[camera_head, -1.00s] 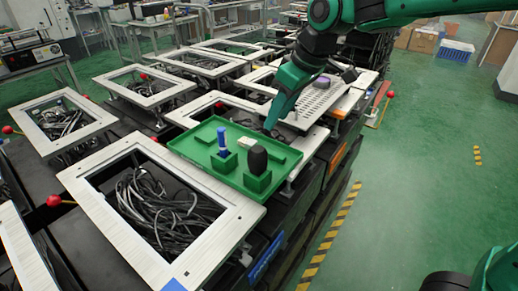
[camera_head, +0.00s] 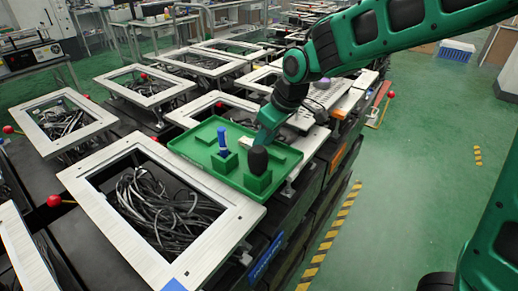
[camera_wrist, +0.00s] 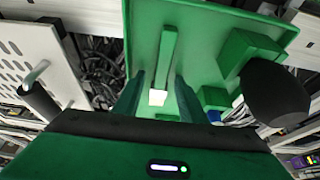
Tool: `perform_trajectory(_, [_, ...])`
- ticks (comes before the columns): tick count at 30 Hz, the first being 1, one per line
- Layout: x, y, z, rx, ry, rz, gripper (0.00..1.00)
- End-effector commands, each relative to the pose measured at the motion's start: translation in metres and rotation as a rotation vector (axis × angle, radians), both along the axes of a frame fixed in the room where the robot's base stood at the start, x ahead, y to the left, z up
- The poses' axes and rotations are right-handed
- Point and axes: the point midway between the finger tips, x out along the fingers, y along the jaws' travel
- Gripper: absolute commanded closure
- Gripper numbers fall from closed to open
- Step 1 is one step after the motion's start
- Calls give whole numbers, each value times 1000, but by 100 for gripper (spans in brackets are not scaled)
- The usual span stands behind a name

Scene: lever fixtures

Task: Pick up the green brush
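A green tray (camera_head: 205,163) bears a blue-handled tool (camera_head: 222,138) upright in a green block and a dark rounded tool (camera_head: 257,161) in another green block. I cannot make out for certain which item is the green brush. A raised green bar (camera_wrist: 168,55) lies on the tray in the wrist view. My gripper (camera_head: 262,140) is over the tray, close to the dark tool in the head view. In the wrist view its fingers (camera_wrist: 158,98) are apart, with a small white thing seen between them. The dark tool (camera_wrist: 276,92) is right of the fingers. Nothing appears held.
Grey frames with black cables (camera_head: 165,210) lie left of and around the tray. A perforated light panel (camera_wrist: 40,55) is left of the gripper in the wrist view. Red-knobbed levers (camera_head: 54,201) stick out at several frames. Open green floor (camera_head: 410,190) is at the right.

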Motion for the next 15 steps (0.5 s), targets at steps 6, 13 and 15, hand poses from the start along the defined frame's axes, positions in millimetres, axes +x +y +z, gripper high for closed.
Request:
perform_trajectory(6, [1,0,-2,1,-1,0,62])
perform_trajectory(13, [1,0,-1,1,-1,0,100])
perform_trajectory(15, [1,0,-1,1,-1,0,100])
